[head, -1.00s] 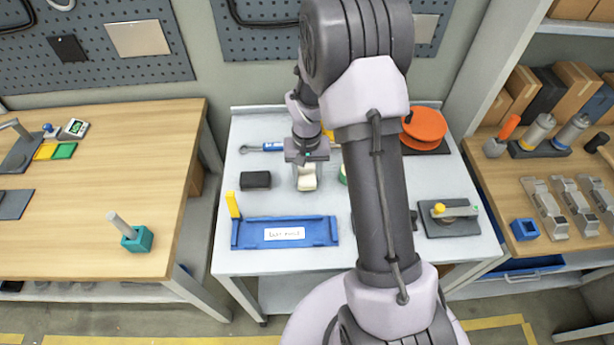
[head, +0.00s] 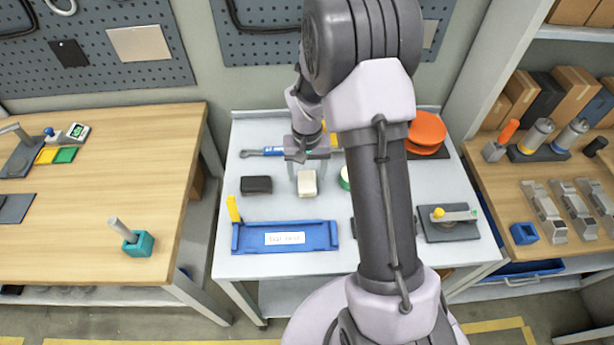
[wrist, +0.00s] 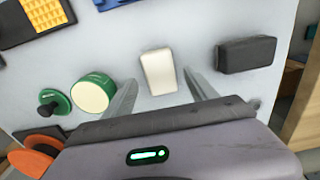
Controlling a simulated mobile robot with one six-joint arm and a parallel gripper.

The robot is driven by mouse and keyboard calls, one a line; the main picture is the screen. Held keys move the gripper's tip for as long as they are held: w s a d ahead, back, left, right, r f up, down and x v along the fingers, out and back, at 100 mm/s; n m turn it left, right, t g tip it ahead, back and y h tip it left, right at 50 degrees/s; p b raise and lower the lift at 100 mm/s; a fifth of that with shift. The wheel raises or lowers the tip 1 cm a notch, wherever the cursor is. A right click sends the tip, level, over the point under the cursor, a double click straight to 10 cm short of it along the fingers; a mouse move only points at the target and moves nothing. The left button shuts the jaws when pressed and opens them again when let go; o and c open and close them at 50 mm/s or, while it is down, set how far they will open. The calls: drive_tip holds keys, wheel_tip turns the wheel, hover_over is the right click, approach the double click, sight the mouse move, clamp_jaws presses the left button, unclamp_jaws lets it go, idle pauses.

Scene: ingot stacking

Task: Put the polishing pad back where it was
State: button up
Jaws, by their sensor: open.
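A cream-white block (head: 307,184), which looks like the polishing pad, lies flat on the grey bench top (head: 290,205). It also shows in the wrist view (wrist: 158,72), between the line of my two fingers and just past their tips. My gripper (head: 307,170) is open and empty above and behind the block, in the head view. In the wrist view my gripper (wrist: 160,84) shows its fingers spread wider than the block, with a gap on each side. I cannot tell the exact height between fingertips and block.
A black block (head: 256,184) lies left of the white one. A green round piece with a cream face (wrist: 93,93) lies on its other side. A blue tray (head: 325,240) with a label stands at the front. Orange discs (head: 426,128) stand at the back right. Bench between blocks and tray is clear.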

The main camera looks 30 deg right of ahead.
wheel_tip(320, 180, up, 10)
drive_tip(key=p, duration=0.2)
wheel_tip(320, 180, up, 10)
drive_tip(key=t, duration=0.2)
hover_over(306, 181)
drive_tip(key=s+a, duration=0.4)
drive_tip(key=s+a+r+t, duration=0.1)
drive_tip(key=s+a+r, duration=0.2)
drive_tip(key=s, duration=0.2)
drive_tip(key=s+a+r+t+y, duration=0.1)
drive_tip(key=s+a+r, duration=0.2)
drive_tip(key=s, duration=0.3)
drive_tip(key=s+a+r+t+y, duration=0.1)
drive_tip(key=s+a+r, duration=0.2)
drive_tip(key=s, duration=0.3)
drive_tip(key=shift+t, duration=0.4)
